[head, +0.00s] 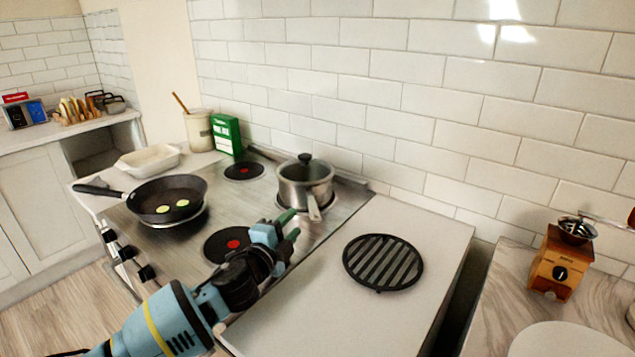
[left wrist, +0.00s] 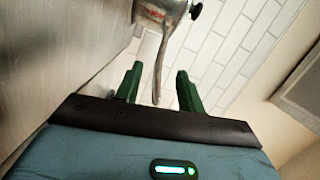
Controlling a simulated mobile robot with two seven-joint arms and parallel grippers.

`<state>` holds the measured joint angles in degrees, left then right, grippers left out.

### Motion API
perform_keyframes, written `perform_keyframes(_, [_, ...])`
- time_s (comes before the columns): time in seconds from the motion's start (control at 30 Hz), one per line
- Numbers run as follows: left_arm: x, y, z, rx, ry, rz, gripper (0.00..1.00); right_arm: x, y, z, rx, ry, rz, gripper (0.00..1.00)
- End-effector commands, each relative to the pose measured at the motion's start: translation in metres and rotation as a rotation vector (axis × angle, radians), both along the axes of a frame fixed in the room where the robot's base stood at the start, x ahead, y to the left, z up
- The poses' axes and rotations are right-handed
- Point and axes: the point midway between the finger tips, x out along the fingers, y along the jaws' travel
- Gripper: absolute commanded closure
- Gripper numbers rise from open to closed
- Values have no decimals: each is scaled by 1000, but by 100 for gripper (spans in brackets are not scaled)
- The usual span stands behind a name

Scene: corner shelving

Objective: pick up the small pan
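The small pan (head: 306,184) is a silver steel pot with a dark-knobbed lid. It stands on the back right burner, its handle (head: 314,208) pointing toward the front. My left gripper (head: 291,226) has green fingers and is just left of and in front of the handle. In the left wrist view, the fingers (left wrist: 158,88) are apart, and the pan's handle (left wrist: 162,55) reaches down into the gap between them. I see no contact. Part of the pan (left wrist: 162,8) shows at the top edge there. My right gripper is not in view.
A black frying pan (head: 168,198) with food sits on the left of the hob (head: 222,202). A green box (head: 226,135) and a utensil crock (head: 198,131) stand behind. A round black grill trivet (head: 383,262) lies on the white counter (head: 320,315). A wooden grinder (head: 560,264) is far right.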

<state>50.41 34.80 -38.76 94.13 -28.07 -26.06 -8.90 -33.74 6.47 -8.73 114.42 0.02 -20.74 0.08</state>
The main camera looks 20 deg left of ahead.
Motion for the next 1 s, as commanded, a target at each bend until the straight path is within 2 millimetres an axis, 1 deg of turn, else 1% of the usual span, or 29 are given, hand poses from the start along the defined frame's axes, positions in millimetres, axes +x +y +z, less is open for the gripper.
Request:
perform_keyframes(0.27, [2, 0, 0, 0, 0, 0, 61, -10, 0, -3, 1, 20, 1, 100])
perform_keyframes(0.47, [20, -3, 0, -1, 0, 1, 61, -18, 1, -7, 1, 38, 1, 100])
perform_keyframes(0.57, [25, -4, 0, 0, 0, 0, 61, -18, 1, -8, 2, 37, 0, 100])
perform_keyframes(0.77, [27, -5, 0, 0, 0, -1, 61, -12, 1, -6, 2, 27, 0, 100])
perform_keyframes(0.87, [34, -7, 1, 0, -1, 0, 61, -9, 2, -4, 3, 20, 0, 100])
perform_keyframes(1.0, [51, -11, 2, -1, -1, 0, 61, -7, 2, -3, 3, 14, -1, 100])
